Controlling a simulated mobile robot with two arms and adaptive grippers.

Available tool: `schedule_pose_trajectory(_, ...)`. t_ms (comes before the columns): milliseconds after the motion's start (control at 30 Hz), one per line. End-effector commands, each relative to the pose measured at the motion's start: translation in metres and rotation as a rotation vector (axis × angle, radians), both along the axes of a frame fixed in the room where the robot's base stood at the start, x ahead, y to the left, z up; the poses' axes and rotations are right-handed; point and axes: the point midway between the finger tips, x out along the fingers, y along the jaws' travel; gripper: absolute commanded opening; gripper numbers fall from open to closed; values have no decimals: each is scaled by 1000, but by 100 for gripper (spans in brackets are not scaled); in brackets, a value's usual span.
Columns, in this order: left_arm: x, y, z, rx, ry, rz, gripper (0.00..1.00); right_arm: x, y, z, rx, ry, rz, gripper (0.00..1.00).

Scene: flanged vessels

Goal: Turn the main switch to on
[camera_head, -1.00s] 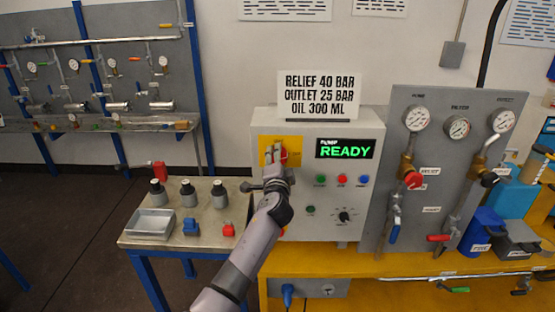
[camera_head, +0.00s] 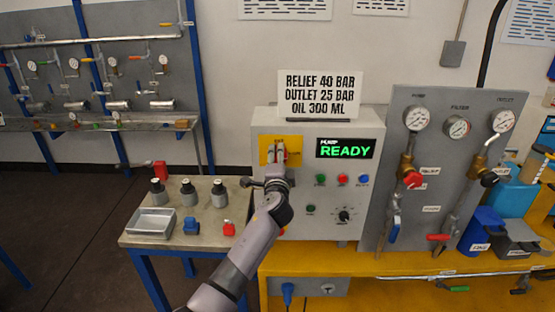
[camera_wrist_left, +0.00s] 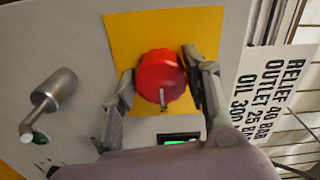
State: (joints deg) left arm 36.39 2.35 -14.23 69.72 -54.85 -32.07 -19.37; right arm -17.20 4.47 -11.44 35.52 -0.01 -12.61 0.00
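The main switch is a red round knob (camera_wrist_left: 161,77) with a white mark, on a yellow plate (camera_wrist_left: 120,35) of the grey control panel. The mark points down in the left wrist view. My left gripper (camera_wrist_left: 162,85) has one finger on each side of the knob, close against it, and looks shut on it. In the head view my left gripper (camera_head: 277,155) reaches the yellow plate (camera_head: 265,143) and mostly hides the knob. The panel's display (camera_head: 345,148) reads READY in green. My right gripper is not in view.
A grey cylindrical handle (camera_wrist_left: 53,90) sticks out near the left finger. A white sign (camera_head: 320,94) stands on top of the panel. Small buttons (camera_head: 342,179) and a black selector (camera_head: 344,216) sit below the display. A gauge board (camera_head: 440,150) stands right; a small table (camera_head: 160,240) stands left.

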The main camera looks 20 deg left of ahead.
Motion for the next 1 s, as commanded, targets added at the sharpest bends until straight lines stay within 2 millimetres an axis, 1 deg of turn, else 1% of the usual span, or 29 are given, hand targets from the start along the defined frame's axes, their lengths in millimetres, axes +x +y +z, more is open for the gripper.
schedule_pose_trajectory(33,0,-1,-2,0,2,-2,47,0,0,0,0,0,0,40)
schedule_pose_trajectory(267,0,0,-1,-2,1,0,62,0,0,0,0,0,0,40)
schedule_pose_trajectory(533,0,0,0,-3,0,1,63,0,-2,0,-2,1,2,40)
schedule_pose_trajectory(633,-3,-1,-1,-3,0,1,63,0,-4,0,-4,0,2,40)
schedule_pose_trajectory(767,-16,-4,-1,-3,-1,0,63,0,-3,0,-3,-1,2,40)
schedule_pose_trajectory(867,-32,-9,-2,-4,1,-1,63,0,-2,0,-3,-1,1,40)
schedule_pose_trajectory(1000,-60,-17,-2,-4,1,-1,63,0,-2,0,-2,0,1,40)
